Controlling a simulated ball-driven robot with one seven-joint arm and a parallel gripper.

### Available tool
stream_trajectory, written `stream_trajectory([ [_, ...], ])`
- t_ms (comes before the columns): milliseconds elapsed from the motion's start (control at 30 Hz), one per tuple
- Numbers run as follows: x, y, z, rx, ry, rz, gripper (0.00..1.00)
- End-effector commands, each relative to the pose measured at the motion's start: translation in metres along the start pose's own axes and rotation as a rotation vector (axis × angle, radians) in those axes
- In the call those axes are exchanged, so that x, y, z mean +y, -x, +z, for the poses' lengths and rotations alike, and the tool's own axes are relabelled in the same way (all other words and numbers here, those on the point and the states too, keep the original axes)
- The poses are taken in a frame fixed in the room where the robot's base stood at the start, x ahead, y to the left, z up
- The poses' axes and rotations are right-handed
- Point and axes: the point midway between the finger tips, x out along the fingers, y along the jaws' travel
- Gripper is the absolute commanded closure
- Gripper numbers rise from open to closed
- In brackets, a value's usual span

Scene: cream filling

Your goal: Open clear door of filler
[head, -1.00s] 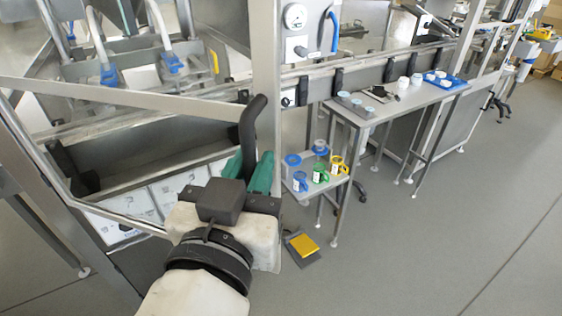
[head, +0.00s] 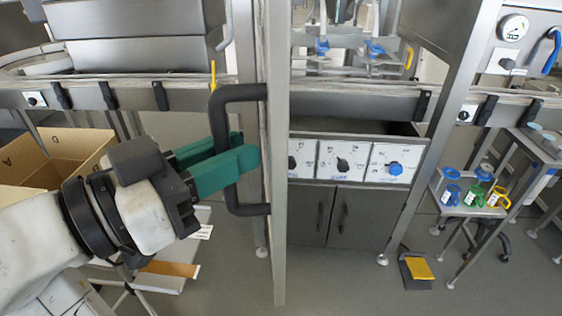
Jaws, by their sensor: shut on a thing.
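My gripper (head: 240,156), with green fingers, reaches in from the left. It is shut on the black handle (head: 219,117) of the filler's clear door. The fingers cover the middle of the handle; its upper and lower ends show. The handle is fixed to the door's metal frame (head: 277,200), which stands upright and almost edge-on to me. The clear pane itself is hard to make out. Right of the frame, the filler's panel of white dials (head: 341,161) and the grey cabinet (head: 339,215) below are in view.
A cardboard box (head: 88,145) stands left, behind my arm. A yellow foot pedal (head: 418,268) is on the floor at the right. A small stand with coloured cups (head: 474,194) is farther right. The floor in front of the cabinet looks clear.

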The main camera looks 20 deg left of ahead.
Motion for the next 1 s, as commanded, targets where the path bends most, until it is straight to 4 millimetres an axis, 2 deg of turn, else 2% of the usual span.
stream_trajectory([
  [200,-0.027,0.030,0.002,0.001,0.002,0.065,1.00],
  [500,-0.059,0.060,0.001,0.001,0.003,0.140,1.00],
  [700,-0.074,0.074,0.001,0.000,0.004,0.174,1.00],
  [1000,-0.085,0.083,0.001,0.000,0.003,0.200,1.00],
])
